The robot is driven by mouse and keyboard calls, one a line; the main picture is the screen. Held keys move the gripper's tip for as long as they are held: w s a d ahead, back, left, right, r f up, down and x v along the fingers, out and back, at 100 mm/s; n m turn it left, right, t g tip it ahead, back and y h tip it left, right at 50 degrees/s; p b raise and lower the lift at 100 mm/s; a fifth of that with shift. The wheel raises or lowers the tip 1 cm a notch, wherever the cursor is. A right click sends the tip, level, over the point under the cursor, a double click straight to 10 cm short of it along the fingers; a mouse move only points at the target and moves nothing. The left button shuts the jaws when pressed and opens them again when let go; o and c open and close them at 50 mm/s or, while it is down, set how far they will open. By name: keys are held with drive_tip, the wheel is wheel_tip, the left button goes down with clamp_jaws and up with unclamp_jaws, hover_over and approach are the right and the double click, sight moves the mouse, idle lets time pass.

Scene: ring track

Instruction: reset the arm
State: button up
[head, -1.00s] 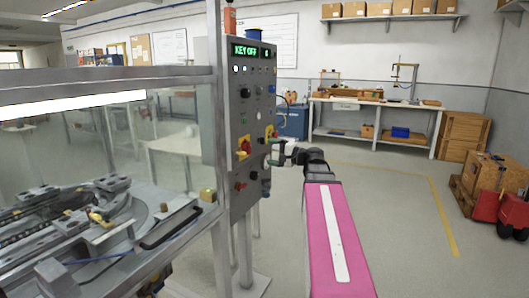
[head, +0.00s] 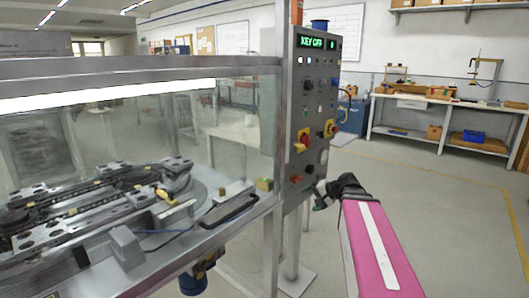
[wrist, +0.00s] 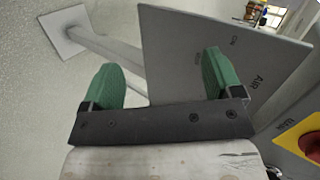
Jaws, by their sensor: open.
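My gripper (head: 318,194) is at the end of my pink arm, in front of the lower part of the grey control panel (head: 318,120). In the wrist view my gripper (wrist: 162,82) shows two green fingers spread wide apart with nothing between them. The panel's lower edge and its plate (wrist: 230,35), with the words "AIR" and "ON", lie beyond the fingers. I cannot tell from these views whether a finger touches the panel.
A glass-walled machine (head: 235,125) with a ring track (head: 90,195) inside stands at the left. A red knob on a yellow plate (wrist: 300,138) is at the wrist view's right. A workbench (head: 440,105) stands at the back right. The floor (head: 450,215) right of my arm is open.

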drive_tip(key=s+f+n+g+h, duration=0.2)
drive_tip(key=s+f+g+h, duration=0.1)
drive_tip(key=s+f, duration=0.4)
drive_tip(key=s+a+f+n+g+h, duration=0.1)
drive_tip(key=s+f+h, duration=0.4)
drive_tip(key=f, duration=0.7)
drive_tip(key=s+n+g, duration=0.1)
drive_tip(key=n, duration=0.1)
drive_tip(key=shift+s+a+f+n+g+h, duration=0.3)
drive_tip(key=shift+s+g+h, duration=0.05)
drive_tip(key=shift+g+h, duration=0.05)
